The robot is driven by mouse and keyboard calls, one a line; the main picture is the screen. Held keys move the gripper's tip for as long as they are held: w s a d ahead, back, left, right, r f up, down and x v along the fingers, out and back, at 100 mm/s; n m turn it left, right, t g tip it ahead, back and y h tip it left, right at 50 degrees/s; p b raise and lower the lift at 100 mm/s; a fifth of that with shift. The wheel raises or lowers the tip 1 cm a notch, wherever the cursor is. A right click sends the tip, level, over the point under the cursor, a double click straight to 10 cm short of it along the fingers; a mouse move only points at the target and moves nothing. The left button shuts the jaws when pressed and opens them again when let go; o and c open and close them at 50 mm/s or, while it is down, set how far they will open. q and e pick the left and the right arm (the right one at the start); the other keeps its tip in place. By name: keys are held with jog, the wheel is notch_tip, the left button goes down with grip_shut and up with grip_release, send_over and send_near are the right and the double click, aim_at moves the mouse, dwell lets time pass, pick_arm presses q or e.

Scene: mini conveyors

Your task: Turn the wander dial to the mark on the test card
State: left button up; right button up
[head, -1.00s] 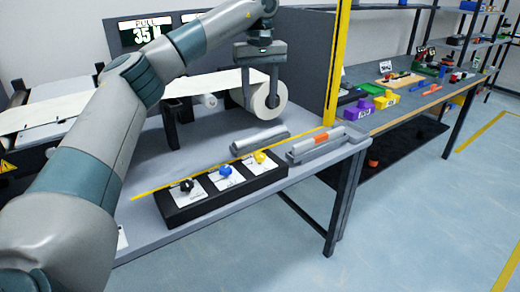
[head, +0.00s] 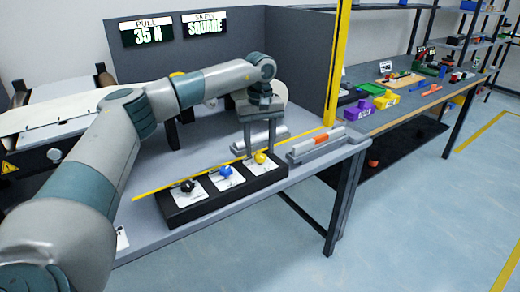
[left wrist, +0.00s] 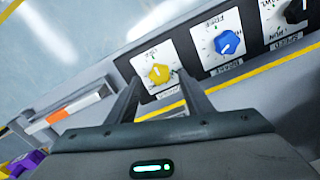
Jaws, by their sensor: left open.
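A dark control box (head: 210,207) at the table's front edge carries three dials on white cards: black (head: 187,186), blue (head: 225,171) and yellow (head: 261,158). They also show in the left wrist view as black (left wrist: 296,11), blue (left wrist: 227,42) and yellow (left wrist: 159,73). The labels are too small to tell which is the wander dial. My left gripper (head: 259,153) is open, fingers pointing down, just above the yellow dial. In the left wrist view the yellow dial lies between the fingertips, with no clear contact. I cannot identify the test card. My right gripper is out of view.
A yellow strip (head: 160,192) runs behind the dials. A grey roller (head: 240,142) lies behind the box; a holder with an orange-banded bar (head: 322,140) stands to its right. Screens read "PULL 35 N" (head: 147,32) and "SQUARE" (head: 205,26). A yellow post (head: 336,60) rises at the right.

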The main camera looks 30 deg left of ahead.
pick_arm(q)
jog(key=shift+f, duration=0.9)
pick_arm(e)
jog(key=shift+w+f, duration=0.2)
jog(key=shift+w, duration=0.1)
pick_arm(q)
jog(key=c, duration=1.1)
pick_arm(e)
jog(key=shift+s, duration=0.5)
pick_arm(q)
jog(key=shift+o, duration=0.3)
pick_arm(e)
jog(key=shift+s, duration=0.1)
